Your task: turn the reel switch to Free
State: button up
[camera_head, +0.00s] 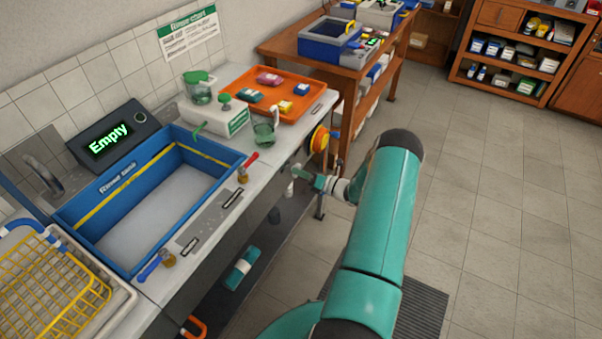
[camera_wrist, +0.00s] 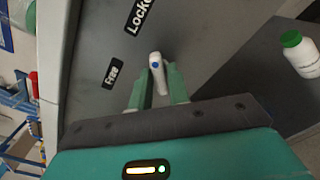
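The reel switch (camera_wrist: 158,75) is a white lever with a blue dot, on a grey panel in the wrist view. The black "Free" label (camera_wrist: 112,73) is left of it. A label reading "Locke…" (camera_wrist: 138,14), cut off, is above it. My gripper (camera_wrist: 159,70) has its two green fingers on either side of the lever, with small gaps showing; contact is not clear. In the head view my gripper (camera_head: 318,183) is at the bench's right front side, below a yellow and orange reel (camera_head: 319,139). The switch itself is hidden there.
A blue basin (camera_head: 113,267) and a display reading "Empty" (camera_head: 108,138) are on the bench. An orange tray (camera_head: 262,82) holds small coloured items. A white bottle with a green cap (camera_wrist: 302,57) stands at right in the wrist view. The floor at right is clear.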

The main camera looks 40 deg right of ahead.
grip_shut()
jog(key=shift+n, duration=0.4)
jog(key=n, duration=1.7)
jog(key=shift+d, duration=0.15)
jog(key=shift+o, duration=2.2)
grip_release()
